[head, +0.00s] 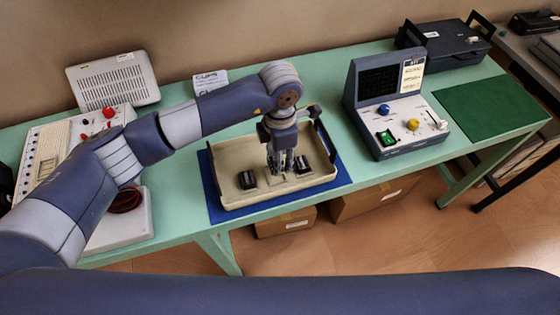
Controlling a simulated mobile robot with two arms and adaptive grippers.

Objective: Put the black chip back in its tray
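A beige tray (225,197) lies on a blue mat (217,213) in the middle of the green table. Two small black pieces are in the tray: one at the left (247,180) and one at the right (304,164). I cannot tell which is the black chip. My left gripper (284,172) points down into the tray between the two black pieces. Its fingers are small and dark, and I cannot tell whether they are open or shut or hold anything. The gripper and wrist hide part of the tray behind them. My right gripper is not in view.
A grey-blue test console (400,130) with a dark screen, a green part and coloured knobs stands right of the tray. A bare green mat (490,108) and a dark case (445,45) are farther right. A white instrument panel (60,145) is at the left.

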